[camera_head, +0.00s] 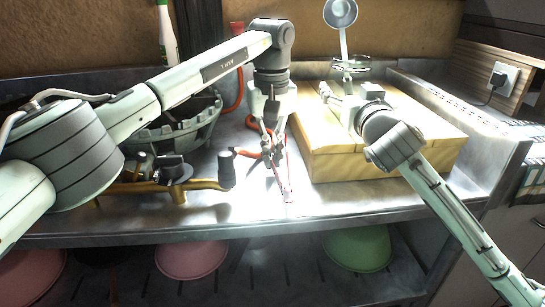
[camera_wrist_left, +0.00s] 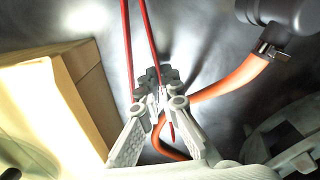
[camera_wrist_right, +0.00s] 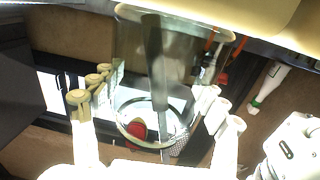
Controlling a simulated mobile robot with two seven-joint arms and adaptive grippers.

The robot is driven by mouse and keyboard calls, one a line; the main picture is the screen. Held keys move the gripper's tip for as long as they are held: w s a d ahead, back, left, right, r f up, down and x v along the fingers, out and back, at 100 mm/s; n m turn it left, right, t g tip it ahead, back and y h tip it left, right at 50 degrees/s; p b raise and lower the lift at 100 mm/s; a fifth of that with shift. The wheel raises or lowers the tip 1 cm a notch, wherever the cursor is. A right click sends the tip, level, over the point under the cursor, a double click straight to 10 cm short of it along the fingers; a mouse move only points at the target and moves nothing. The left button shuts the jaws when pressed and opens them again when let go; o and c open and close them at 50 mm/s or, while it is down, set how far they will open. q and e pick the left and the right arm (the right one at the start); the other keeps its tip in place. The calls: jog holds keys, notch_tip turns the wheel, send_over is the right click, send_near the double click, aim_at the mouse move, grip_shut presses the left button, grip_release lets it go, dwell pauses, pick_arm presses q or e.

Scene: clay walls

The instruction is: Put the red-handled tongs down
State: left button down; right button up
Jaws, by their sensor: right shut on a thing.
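The red-handled tongs (camera_head: 287,180) slant down from my left gripper (camera_head: 268,130) toward the steel counter. In the left wrist view, their two thin red handles (camera_wrist_left: 127,45) run up from between the fingertips of my left gripper (camera_wrist_left: 158,88). The fingers are close together around the tongs, but I cannot tell whether they press on them. My right gripper (camera_head: 340,95) is over the wooden block at the right. In the right wrist view, my right gripper (camera_wrist_right: 160,100) is shut on a clear glass container (camera_wrist_right: 190,50) with a dark handle inside.
The wooden block (camera_head: 390,155) fills the counter's right part. A metal ladle (camera_head: 340,14) stands up above the glass. A grey basket (camera_head: 180,132) and a brass pipe with a tap (camera_head: 150,187) are at the left. An orange hose (camera_wrist_left: 235,78) curves beside the tongs.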

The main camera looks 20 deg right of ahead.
pick_arm(q)
jog(key=c, duration=2.2)
grip_release()
jog(key=shift+f, duration=0.45)
jog(key=o, duration=0.5)
